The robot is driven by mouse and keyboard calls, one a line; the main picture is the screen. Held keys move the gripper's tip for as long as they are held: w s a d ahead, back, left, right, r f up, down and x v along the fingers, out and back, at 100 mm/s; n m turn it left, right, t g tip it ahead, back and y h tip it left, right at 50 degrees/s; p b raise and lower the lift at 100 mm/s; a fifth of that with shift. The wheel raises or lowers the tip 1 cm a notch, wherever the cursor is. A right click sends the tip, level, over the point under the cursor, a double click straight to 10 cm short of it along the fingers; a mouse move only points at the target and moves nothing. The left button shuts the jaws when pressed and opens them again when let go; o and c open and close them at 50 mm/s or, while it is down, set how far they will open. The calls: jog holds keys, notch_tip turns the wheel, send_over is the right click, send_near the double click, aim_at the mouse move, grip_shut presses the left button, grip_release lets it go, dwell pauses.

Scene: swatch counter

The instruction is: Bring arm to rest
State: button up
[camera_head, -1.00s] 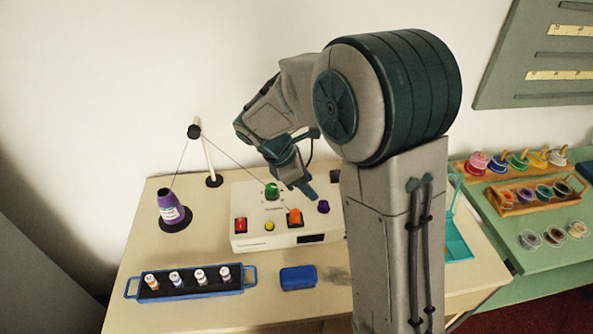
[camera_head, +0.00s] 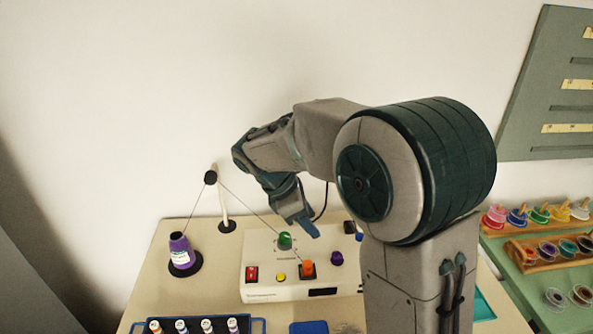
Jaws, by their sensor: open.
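My gripper (camera_head: 306,228) hangs from my raised arm over the back of the white control box (camera_head: 262,293) in the head view. It is open, and nothing shows between its fingers. The box carries a red switch (camera_head: 252,274), a yellow button (camera_head: 281,277), a green knob (camera_head: 285,240), an orange part (camera_head: 307,268) and a purple knob (camera_head: 337,258). My gripper appears just above and right of the green knob; I cannot tell the exact gap. My arm hides the right side of the box.
A purple thread cone (camera_head: 180,250) stands left, its thread running over a pole (camera_head: 223,205) to the box. A blue tray (camera_head: 258,326) of small spools and a blue block (camera_head: 309,327) are at the front. Right, a green table (camera_head: 522,283) holds wooden spool racks (camera_head: 540,255).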

jog(key=s+d+r+m+t+y, duration=0.1)
jog(key=s+d+m+y, duration=0.2)
jog(key=s+m, duration=0.6)
jog(key=s+d+r+m+t+y, duration=0.1)
jog(key=s+d+m+t+y, duration=0.1)
jog(key=s+m, duration=0.7)
jog(key=s+d+y, duration=0.1)
jog(key=d, duration=0.1)
jog(key=shift+d, duration=0.35)
